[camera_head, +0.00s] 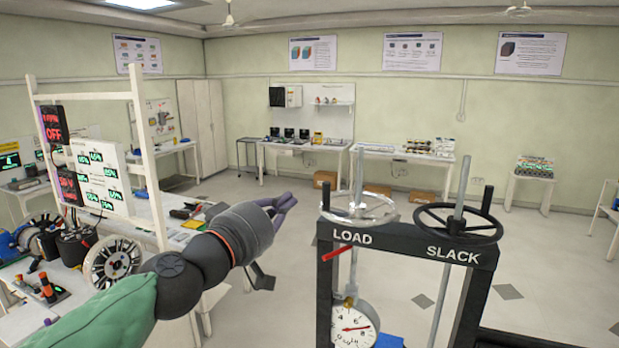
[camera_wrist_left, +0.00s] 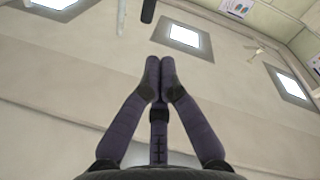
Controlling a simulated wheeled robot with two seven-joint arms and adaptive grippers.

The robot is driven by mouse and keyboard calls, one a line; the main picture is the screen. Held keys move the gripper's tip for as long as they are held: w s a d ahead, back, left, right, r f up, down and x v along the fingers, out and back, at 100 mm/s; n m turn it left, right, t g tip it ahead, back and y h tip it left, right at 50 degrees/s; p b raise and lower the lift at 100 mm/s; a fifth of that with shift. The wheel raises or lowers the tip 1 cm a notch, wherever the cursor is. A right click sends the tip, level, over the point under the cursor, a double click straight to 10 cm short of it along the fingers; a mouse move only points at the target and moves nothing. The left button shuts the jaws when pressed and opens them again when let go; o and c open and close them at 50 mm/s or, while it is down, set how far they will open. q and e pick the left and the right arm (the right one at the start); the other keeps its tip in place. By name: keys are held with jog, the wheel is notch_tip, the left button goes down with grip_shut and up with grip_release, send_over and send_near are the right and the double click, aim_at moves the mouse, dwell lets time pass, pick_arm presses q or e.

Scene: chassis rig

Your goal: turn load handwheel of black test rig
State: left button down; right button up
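The black test rig (camera_head: 405,240) stands at the lower right of the head view, with LOAD and SLACK printed in white on its crossbar. The load handwheel (camera_head: 385,216) is the silver spoked wheel above LOAD, with a metal rod rising through it. My left gripper (camera_head: 288,204) is to the left of this wheel in the picture and apart from it. In the left wrist view, its purple fingers (camera_wrist_left: 160,75) are drawn together with nothing between them. That view faces the wall and ceiling; the wheel is not in it. My right gripper is not in view.
A black slack handwheel (camera_head: 480,235) sits right of the load wheel. A round dial gauge (camera_head: 354,328) hangs below the crossbar. A white frame with displays (camera_head: 97,176) and a cluttered bench stand at the left. Open floor lies behind the rig.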

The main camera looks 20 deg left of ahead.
pick_arm(q)
jog(key=w+a+f+n+y, duration=0.2)
jog(key=w+a+n+y, duration=0.1)
jog(key=w+n, duration=0.8)
jog(key=d, duration=0.2)
jog(key=s+d, duration=0.1)
jog(key=shift+d+r+g+p, duration=0.25)
jog(key=shift+g+p, duration=0.05)
jog(key=shift+p, duration=0.05)
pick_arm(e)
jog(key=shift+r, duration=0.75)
pick_arm(q)
jog(key=shift+w, duration=0.1)
jog(key=shift+s+d, duration=0.3)
jog(key=shift+d, duration=0.15)
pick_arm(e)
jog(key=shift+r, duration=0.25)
